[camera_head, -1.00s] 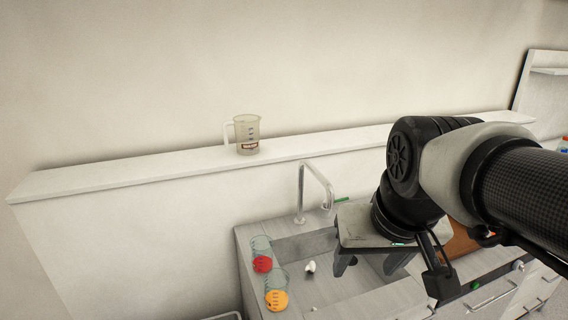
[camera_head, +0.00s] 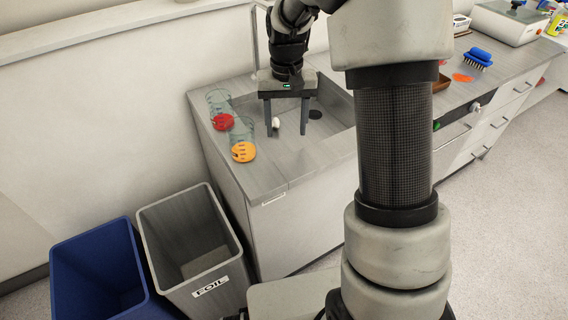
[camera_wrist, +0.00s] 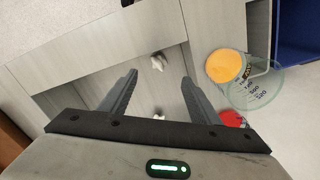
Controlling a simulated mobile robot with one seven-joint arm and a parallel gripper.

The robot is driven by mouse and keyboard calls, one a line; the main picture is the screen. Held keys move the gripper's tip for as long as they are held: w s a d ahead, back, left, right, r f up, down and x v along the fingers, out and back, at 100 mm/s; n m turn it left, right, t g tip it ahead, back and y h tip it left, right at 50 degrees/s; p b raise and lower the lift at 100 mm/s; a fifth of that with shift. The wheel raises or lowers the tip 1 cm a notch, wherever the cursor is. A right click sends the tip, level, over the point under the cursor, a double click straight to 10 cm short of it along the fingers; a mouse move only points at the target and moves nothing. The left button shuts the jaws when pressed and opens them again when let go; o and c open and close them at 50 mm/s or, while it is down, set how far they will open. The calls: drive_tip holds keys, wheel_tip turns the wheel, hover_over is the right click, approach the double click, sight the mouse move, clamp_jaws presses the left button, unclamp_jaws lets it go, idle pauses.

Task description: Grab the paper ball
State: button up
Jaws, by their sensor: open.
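The paper ball (camera_head: 276,122) is a small white crumpled lump in the grey sink basin (camera_head: 335,110). In the head view it shows beside my gripper's left finger, on its inner side. My gripper (camera_head: 287,132) is open, fingers pointing down over the basin, with nothing held. In the wrist view the white ball (camera_wrist: 158,60) shows just past the open fingertips (camera_wrist: 160,79), roughly centred between them. A second, smaller white patch (camera_wrist: 158,114) shows between the fingers near the gripper body; I cannot tell whether it is another piece or a reflection.
Clear beakers with red (camera_head: 222,122) and orange (camera_head: 243,152) contents are at the sink's left side. A faucet (camera_head: 254,40) is behind. A grey bin (camera_head: 215,290) marked FOIL and a blue bin (camera_head: 60,250) are at lower left. A blue brush (camera_head: 478,57) is on the right counter.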

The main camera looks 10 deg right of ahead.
wheel_tip(320, 180, down, 9)
drive_tip(key=shift+f+b, duration=0.1)
drive_tip(key=shift+b, duration=0.55)
drive_tip(key=shift+w+f+b, duration=0.2)
drive_tip(key=shift+f+b, duration=0.05)
drive_tip(key=shift+f, duration=1.1)
drive_tip(key=shift+w+f+b, duration=0.2)
drive_tip(key=shift+f, duration=1.15)
drive_tip(key=shift+c, duration=0.3)
drive_tip(key=c, duration=1.1)
